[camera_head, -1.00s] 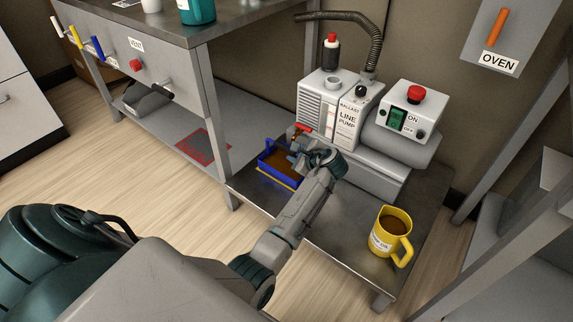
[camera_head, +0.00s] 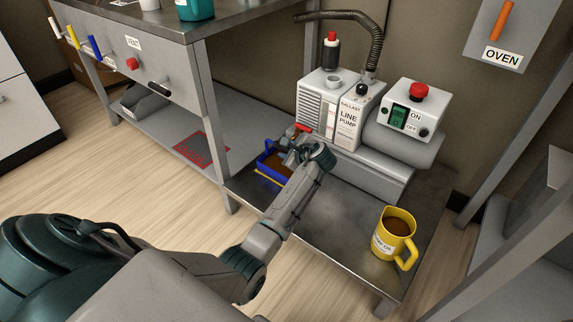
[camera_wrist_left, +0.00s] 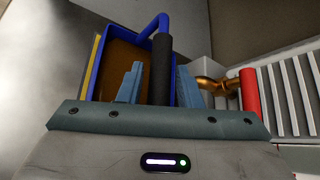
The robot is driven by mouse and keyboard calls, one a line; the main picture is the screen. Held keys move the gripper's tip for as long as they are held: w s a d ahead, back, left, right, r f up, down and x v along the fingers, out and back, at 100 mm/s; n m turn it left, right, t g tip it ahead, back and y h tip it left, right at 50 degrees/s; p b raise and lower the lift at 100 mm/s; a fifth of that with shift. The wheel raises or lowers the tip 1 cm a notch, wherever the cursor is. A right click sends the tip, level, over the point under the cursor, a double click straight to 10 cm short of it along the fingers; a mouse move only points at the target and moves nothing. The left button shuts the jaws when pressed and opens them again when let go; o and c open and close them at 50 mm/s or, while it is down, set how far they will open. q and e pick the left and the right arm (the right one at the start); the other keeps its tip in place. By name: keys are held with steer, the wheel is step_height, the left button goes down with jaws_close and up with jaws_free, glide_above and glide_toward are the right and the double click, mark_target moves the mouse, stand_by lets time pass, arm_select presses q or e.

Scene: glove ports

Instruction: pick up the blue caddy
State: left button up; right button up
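The blue caddy (camera_head: 266,172) stands on the metal shelf beside the line pump, with brown contents inside. In the left wrist view its blue wall (camera_wrist_left: 91,72) and its handle with a black grip (camera_wrist_left: 160,66) show close up. My left gripper (camera_head: 287,153) is over the caddy in the head view and hides part of it. In the wrist view my left gripper's fingers (camera_wrist_left: 159,84) stand apart, one on each side of the black grip, with narrow gaps seeming to show. My right gripper is not in view.
The line pump (camera_head: 345,125) with a red-handled brass valve (camera_wrist_left: 249,92) stands close to the caddy's right. A yellow mug (camera_head: 395,237) with brown liquid is at the shelf's front right. A table leg (camera_head: 213,130) rises left of the caddy. Bare shelf lies before the pump.

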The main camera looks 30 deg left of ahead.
arm_select(q)
steer(key=shift+c, duration=0.2)
jaws_close()
stand_by(1.1)
